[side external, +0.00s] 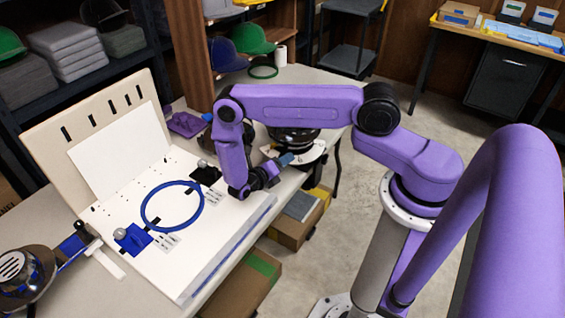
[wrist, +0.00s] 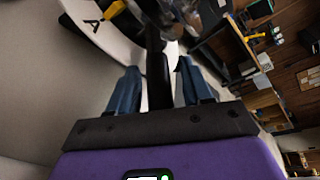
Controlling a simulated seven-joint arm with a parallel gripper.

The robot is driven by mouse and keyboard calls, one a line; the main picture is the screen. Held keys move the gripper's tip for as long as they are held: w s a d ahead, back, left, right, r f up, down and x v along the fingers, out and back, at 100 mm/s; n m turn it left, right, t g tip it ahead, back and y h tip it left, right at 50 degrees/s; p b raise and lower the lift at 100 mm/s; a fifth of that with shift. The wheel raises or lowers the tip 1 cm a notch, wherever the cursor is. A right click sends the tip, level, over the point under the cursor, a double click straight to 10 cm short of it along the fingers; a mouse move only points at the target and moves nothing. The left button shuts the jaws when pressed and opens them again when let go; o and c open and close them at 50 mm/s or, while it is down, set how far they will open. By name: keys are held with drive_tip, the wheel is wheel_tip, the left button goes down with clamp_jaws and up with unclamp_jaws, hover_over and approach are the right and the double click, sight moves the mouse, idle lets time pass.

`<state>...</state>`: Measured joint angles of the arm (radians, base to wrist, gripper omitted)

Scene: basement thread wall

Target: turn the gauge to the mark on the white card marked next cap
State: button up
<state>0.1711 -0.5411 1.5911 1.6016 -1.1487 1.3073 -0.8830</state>
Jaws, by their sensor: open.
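My gripper (side external: 286,159) is at the right end of the work table in the side view, beside a dark round device on a white round plate (side external: 308,154). In the wrist view its two blue fingers (wrist: 158,82) stand apart, with a dark upright bar (wrist: 158,68) showing between them; I cannot tell whether they touch it. The white plate (wrist: 98,32) also shows there, with a black letter A and a yellow piece (wrist: 115,9) at its edge. I cannot make out which part is the gauge. No card reading "next cap" is legible; the plate is partly hidden behind my gripper.
A white board (side external: 205,240) with a blue hoop (side external: 147,210) and blue clamp (side external: 133,240) fills the table's left. A tilted beige panel (side external: 50,135) stands behind it. Boxes (side external: 240,285) sit below.

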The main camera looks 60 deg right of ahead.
drive_tip(key=shift+d, duration=0.2)
clamp_jaws()
drive_tip(key=shift+s, duration=0.15)
